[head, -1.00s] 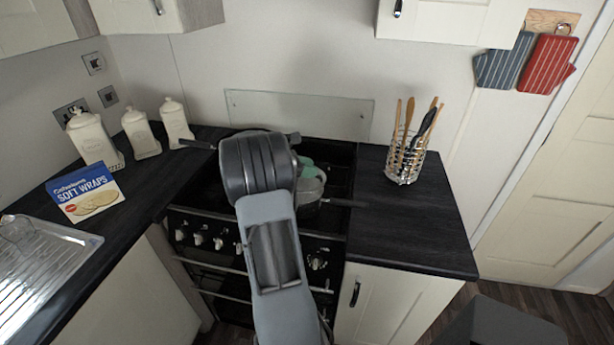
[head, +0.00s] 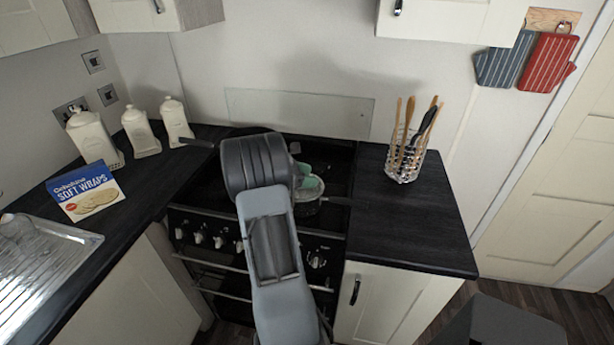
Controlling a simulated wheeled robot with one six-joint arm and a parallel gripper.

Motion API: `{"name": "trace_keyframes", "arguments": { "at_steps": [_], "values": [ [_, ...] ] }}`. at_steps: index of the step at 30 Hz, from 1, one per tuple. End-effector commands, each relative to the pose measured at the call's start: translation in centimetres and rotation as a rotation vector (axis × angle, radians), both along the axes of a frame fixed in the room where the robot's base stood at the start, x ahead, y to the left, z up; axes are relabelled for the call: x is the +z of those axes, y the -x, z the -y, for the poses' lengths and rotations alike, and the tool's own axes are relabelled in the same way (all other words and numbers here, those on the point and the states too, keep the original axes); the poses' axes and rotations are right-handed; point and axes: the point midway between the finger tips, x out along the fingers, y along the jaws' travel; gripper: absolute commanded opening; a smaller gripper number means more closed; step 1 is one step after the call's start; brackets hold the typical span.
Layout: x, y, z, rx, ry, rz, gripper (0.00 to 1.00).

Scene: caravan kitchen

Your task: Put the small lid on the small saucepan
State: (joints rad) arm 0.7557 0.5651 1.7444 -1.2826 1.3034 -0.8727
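The small saucepan (head: 309,208) stands on the right part of the hob, mostly hidden, with its dark handle (head: 336,201) pointing right. A pale, see-through small lid (head: 316,193) shows over the top of the saucepan, roughly level with its rim. I cannot tell whether it is fully seated. A teal-green part (head: 311,183) is right above the lid, partly behind my arm. It may belong to my gripper, but its fingers cannot be made out, so whether they are open or shut on the lid is hidden.
Another dark pan handle (head: 197,143) sticks out left behind my arm. A utensil holder (head: 404,160) stands on the right counter, whose front is clear. Cream canisters (head: 140,134) and a Soft Wraps box (head: 88,192) stand left. A glass splashback (head: 330,113) is behind the hob.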

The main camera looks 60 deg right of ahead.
Motion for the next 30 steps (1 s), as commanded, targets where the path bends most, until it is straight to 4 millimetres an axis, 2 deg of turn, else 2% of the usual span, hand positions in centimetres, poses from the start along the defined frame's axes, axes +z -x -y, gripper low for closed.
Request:
{"name": "trace_keyframes", "arguments": {
  "at_steps": [11,24,30],
  "values": [
    [0.6,-0.5,-0.4,0.002,0.001,0.002,0.58],
    [3.5,-5.5,-5.9,0.003,0.002,0.002,0.58],
    [4.5,-7.0,-7.5,0.001,0.001,0.001,0.58]
  ]
}}
